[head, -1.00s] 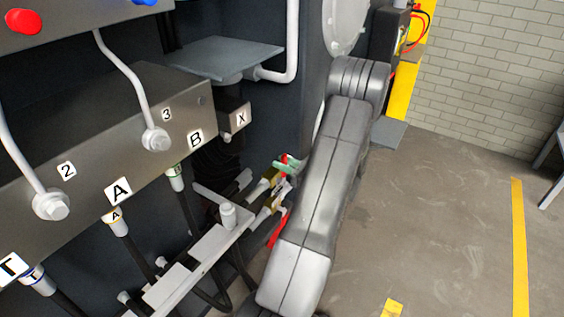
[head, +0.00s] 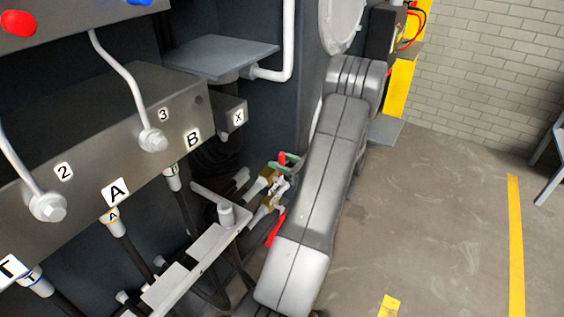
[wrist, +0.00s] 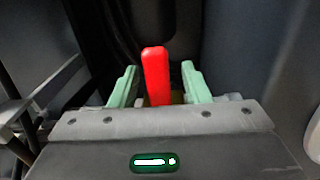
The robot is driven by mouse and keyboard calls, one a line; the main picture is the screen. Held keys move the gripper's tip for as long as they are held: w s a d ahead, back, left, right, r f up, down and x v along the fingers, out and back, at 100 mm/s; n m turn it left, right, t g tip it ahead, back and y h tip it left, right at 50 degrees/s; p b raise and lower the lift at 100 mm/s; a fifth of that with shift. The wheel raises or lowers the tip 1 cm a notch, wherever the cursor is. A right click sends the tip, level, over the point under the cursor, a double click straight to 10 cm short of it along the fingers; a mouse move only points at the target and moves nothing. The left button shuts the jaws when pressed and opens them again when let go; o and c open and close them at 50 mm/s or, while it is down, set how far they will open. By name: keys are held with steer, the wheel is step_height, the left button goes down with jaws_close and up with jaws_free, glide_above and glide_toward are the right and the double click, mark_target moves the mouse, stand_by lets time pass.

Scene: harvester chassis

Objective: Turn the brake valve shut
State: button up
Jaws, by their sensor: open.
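Two brass valves with red handles sit low beside the dark chassis in the head view. The upper red handle (head: 282,158) is at the green fingers of my gripper (head: 287,163). The lower red handle (head: 276,231) slants downward beside my arm. In the wrist view, a red handle (wrist: 155,75) stands upright between the two green fingers of my gripper (wrist: 160,68). The gripper is open, with a visible gap on each side of the handle. The valve body below is mostly hidden by the gripper. No label shows which valve is the brake valve.
A grey metal bracket (head: 190,268) and black hoses lie left of the valves. The manifold block (head: 100,130) with lettered ports is above them. A grey plate (head: 222,58) juts out higher up.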

steer(key=v, duration=1.3)
steer(key=shift+s+d, duration=0.25)
steer(key=shift+d, duration=0.1)
steer(key=x, duration=1.3)
steer(key=shift+w+a, duration=0.2)
steer(key=shift+a, duration=0.1)
steer(key=shift+w+a, duration=0.1)
steer(key=shift+a, duration=0.05)
